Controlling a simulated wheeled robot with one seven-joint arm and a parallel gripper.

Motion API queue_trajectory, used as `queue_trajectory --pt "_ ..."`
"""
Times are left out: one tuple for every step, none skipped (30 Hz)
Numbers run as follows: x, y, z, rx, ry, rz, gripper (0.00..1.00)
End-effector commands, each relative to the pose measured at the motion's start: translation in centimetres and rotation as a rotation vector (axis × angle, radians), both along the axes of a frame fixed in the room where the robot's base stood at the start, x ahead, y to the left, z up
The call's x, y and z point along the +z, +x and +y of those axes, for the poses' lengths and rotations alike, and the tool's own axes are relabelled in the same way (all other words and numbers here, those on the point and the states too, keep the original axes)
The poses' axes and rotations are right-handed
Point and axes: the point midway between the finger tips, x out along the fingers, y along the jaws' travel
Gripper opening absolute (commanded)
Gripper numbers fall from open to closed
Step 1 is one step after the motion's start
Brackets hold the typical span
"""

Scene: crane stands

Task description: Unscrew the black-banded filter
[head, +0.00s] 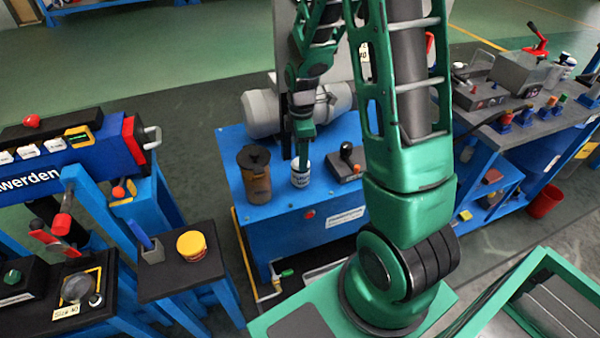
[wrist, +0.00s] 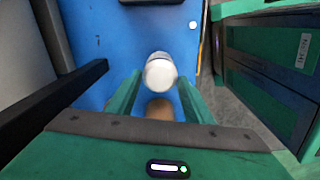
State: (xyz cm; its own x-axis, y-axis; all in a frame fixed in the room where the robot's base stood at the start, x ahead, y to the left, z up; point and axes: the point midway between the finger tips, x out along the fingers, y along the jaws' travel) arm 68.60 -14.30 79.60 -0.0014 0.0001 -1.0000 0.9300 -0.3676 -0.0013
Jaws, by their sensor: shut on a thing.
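A white cylindrical filter (head: 300,177) with a dark band stands upright on the blue cabinet (head: 330,225). My gripper (head: 302,160) reaches down onto it from above, and its fingers hide part of the filter's top. In the wrist view, the white round end of the filter (wrist: 160,71) shows between the two green fingers of my gripper (wrist: 158,92), which is shut on it. A brownish round shape lies just below it there, and I cannot tell what it is.
An amber canister with a black lid (head: 255,177) stands close left of the filter. A dark control box with a lever (head: 346,162) is to its right, and a grey motor (head: 262,112) behind. A yellow tin (head: 191,246) sits on a black stand at left.

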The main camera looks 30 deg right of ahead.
Motion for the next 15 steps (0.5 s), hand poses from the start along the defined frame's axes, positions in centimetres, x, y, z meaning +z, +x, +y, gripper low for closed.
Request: queue_trajectory --pt "0.03 0.07 0.05 0.022 0.001 -0.001 0.0" --pt "0.03 0.06 0.04 0.029 0.001 -0.001 0.0" --pt "0.03 0.06 0.04 0.033 0.001 -0.001 0.0" --pt "0.03 0.07 0.04 0.035 0.001 -0.001 0.0" --pt "0.03 0.07 0.04 0.035 0.001 -0.001 0.0" --pt "0.03 0.07 0.04 0.034 0.001 -0.001 0.0" --pt "0.03 0.07 0.04 0.034 0.001 -0.001 0.0" --pt "0.03 0.06 0.03 0.034 0.001 -0.001 0.0" --pt "0.03 0.06 0.03 0.033 0.001 -0.001 0.0" --pt "0.03 0.06 0.03 0.034 0.001 -0.001 0.0" --pt "0.03 0.06 0.03 0.039 0.001 -0.001 0.0" --pt "0.04 0.06 0.03 0.053 0.001 -0.001 0.0" --pt "0.04 0.06 0.03 0.07 0.001 -0.001 0.0" --pt "0.04 0.06 0.03 0.095 0.001 -0.001 0.0" --pt "0.04 0.06 0.03 0.134 0.001 -0.001 0.0"
